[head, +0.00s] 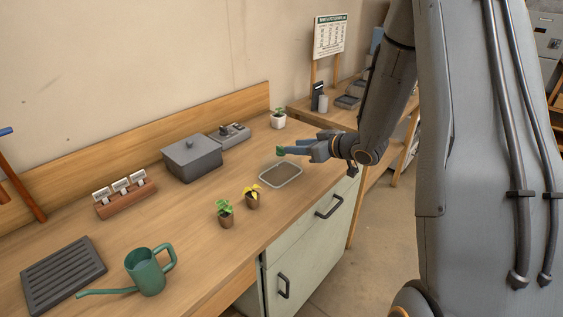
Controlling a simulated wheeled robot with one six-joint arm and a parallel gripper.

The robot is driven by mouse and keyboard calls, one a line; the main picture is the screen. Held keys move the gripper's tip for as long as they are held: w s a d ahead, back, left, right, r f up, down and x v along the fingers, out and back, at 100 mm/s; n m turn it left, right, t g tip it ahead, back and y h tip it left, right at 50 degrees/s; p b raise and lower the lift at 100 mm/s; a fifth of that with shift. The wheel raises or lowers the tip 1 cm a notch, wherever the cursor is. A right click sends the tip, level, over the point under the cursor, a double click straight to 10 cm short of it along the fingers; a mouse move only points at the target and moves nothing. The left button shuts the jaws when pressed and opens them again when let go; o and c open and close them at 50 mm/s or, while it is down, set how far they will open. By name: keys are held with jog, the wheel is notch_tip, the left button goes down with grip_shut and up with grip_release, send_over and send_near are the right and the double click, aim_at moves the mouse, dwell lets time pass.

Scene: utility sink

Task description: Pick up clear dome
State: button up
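I cannot make out a clear dome with certainty. A grey-rimmed, rounded rectangular piece (265,182) lies near the front edge of the bench, with a brownish inside; any clear walls above it are too faint to tell. My gripper (284,151) reaches in from the right, with its blue-grey fingers pointing left, above the far side of this piece. A small green bit shows at the fingertips; I cannot tell whether it is a held part or a finger pad. The gap between the fingers is too small to judge.
Two small potted plants, one yellow (252,201) and one green (226,219), stand left of the rimmed piece. A grey lidded box (191,160), a white-potted plant (278,122), a label rack (126,197), a green watering can (149,275) and a slatted tray (62,272) share the bench.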

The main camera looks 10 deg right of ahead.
aim_at(281, 147)
jog(key=shift+a+p+x, duration=0.25)
jog(key=shift+p+x, duration=1.35)
jog(key=shift+x, duration=2.3)
jog(key=shift+s, duration=0.15)
grip_shut()
